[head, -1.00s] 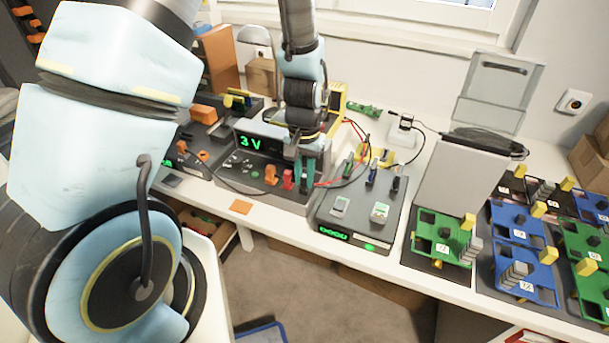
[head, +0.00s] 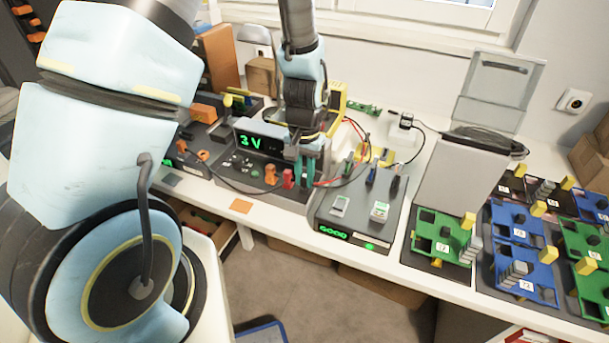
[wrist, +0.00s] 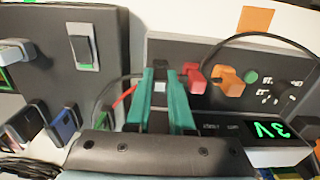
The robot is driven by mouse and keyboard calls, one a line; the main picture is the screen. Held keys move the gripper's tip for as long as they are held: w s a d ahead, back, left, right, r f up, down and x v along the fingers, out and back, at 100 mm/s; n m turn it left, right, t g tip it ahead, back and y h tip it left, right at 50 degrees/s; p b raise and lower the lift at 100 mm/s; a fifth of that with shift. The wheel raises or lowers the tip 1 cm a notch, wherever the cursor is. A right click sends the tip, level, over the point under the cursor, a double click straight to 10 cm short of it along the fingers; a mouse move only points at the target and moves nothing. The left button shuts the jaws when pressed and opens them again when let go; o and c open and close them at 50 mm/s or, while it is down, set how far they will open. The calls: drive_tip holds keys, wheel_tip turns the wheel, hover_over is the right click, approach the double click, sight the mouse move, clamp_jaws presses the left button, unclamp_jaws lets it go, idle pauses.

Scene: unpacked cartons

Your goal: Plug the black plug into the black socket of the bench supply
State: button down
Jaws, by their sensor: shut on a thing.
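The bench supply (head: 262,156) is a dark box with a green "3 V" display; its panel (wrist: 215,52) also shows in the wrist view. A red plug (wrist: 197,80) and an orange plug (wrist: 228,82) stand in its panel. My gripper (head: 304,181) is at the right end of this panel, beside the red plug. Its teal fingers (wrist: 162,80) are shut on the black plug (wrist: 160,75), which shows only as a small dark part between the tips. The black socket is hidden behind the fingers and plug, so I cannot tell how deep the plug sits.
A grey tester (head: 345,230) with a green-lit display stands right of the supply, with several probes at its back. Red and black leads arc between them. An orange card (head: 241,206) lies at the table's front edge. Green and blue trays (head: 440,236) fill the right side.

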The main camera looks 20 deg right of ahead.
sight(304, 176)
drive_tip(key=shift+f, duration=0.25)
drive_tip(key=c, duration=0.7)
unclamp_jaws()
drive_tip(key=shift+r, duration=0.1)
wheel_tip(304, 176, up, 11)
drive_tip(key=b, duration=0.2)
drive_tip(key=a+r+n, duration=0.2)
drive_tip(key=a+n, duration=0.1)
drive_tip(key=a, duration=0.9)
drive_tip(key=w+a+r+n+t, duration=0.1)
drive_tip(key=a+n, duration=0.3)
drive_tip(key=a, duration=0.9)
drive_tip(key=shift+w+r+t, duration=0.15)
drive_tip(key=shift+r+t, duration=0.15)
drive_tip(key=shift+r, duration=0.4)
